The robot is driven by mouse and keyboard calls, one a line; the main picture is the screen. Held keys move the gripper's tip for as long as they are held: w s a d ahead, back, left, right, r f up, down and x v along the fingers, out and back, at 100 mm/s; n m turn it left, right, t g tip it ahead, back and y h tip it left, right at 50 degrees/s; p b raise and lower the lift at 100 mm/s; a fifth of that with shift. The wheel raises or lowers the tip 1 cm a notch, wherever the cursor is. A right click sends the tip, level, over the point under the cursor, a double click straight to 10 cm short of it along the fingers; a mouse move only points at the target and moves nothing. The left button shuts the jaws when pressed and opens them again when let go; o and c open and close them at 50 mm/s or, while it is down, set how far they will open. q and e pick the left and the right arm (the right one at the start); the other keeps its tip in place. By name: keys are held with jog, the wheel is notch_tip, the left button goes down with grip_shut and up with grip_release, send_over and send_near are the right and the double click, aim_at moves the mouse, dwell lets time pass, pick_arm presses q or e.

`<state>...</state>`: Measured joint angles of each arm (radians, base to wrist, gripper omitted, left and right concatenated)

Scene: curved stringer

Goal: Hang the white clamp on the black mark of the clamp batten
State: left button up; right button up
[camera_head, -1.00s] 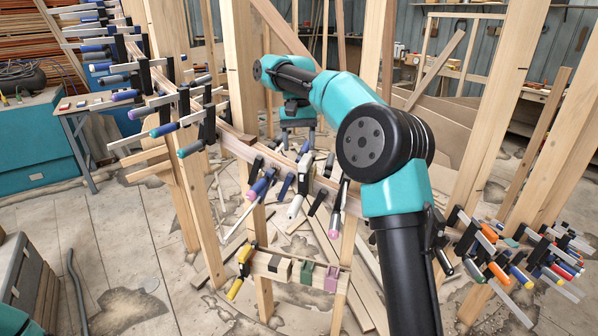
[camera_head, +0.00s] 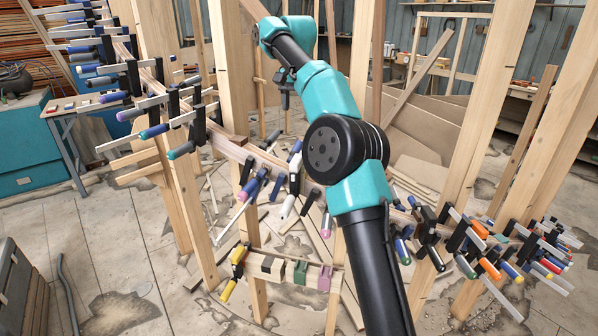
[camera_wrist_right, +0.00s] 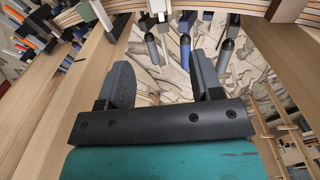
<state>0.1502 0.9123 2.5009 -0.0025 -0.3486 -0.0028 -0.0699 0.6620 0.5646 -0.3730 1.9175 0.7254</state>
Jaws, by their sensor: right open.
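The white clamp (camera_head: 288,206) hangs on the curved stringer (camera_head: 236,150) in the middle, among blue, dark and pink-handled clamps. A white clamp part also shows at the top of the right wrist view (camera_wrist_right: 157,9). The clamp batten (camera_head: 312,274) is below, with a black mark (camera_head: 271,266) between a yellow clamp (camera_head: 238,262) and a green mark (camera_head: 299,272); a pink mark (camera_head: 325,279) is at its right. My right gripper (camera_head: 285,97) is open and empty, above and behind the stringer in the head view. My left gripper is out of view.
Several clamps line the stringer at the left (camera_head: 150,100), and more crowd its right end (camera_head: 490,250). Upright wooden posts (camera_head: 235,60) stand close around my right arm. Offcuts litter the floor. A dark case (camera_head: 20,295) stands at the lower left.

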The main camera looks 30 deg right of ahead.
aim_at(298, 154)
jog(key=shift+f, duration=5.95)
jog(key=shift+s+f, duration=0.2)
jog(key=shift+f, duration=2.4)
jog(key=shift+c, duration=0.2)
grip_shut()
jog(key=shift+r, duration=0.1)
